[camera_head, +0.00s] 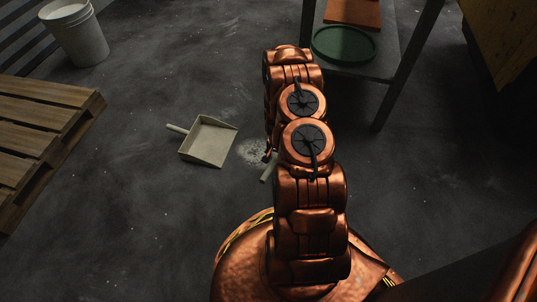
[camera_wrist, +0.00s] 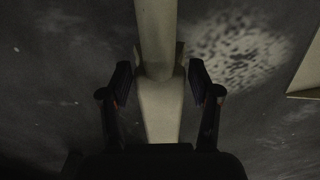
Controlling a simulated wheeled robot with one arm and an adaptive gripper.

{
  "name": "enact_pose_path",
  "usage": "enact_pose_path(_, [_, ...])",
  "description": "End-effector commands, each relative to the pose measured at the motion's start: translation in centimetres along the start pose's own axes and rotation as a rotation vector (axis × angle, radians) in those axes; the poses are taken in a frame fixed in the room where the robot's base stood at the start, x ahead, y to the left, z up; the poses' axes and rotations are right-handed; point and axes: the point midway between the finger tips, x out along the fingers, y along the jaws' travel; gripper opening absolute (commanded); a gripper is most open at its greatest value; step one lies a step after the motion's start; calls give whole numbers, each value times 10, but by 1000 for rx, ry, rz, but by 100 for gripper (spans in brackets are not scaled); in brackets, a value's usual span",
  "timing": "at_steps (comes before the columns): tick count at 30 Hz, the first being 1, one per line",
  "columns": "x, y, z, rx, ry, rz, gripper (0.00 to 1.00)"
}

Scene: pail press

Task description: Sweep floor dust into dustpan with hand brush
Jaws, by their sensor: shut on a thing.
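The dustpan (camera_head: 207,142) lies on the dark floor left of my arm, its handle pointing up-left and its open edge toward the lower right. A pale patch of dust (camera_head: 252,153) lies on the floor just right of the dustpan, partly hidden by my arm. It also shows at the upper right in the wrist view (camera_wrist: 240,50). My gripper (camera_wrist: 160,85) is shut on the pale hand brush (camera_wrist: 157,30). A small piece of the brush shows beside my arm in the head view (camera_head: 267,172); its bristles cannot be made out. The dustpan's edge (camera_wrist: 307,75) shows at the wrist view's right.
A wooden pallet (camera_head: 45,125) lies at the left. A white pail (camera_head: 75,32) stands at the back left. A metal table or shelf (camera_head: 402,75) with a green round tray (camera_head: 343,44) stands at the upper right. Floor around the dustpan is clear.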

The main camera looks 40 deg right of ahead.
Motion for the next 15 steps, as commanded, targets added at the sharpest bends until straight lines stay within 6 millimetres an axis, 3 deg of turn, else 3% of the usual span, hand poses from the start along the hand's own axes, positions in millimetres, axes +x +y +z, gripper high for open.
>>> enact_pose_path(6, [-1,18,-5,1,3,-2,34])
enact_pose_path(15, [0,19,-5,-1,3,-2,34])
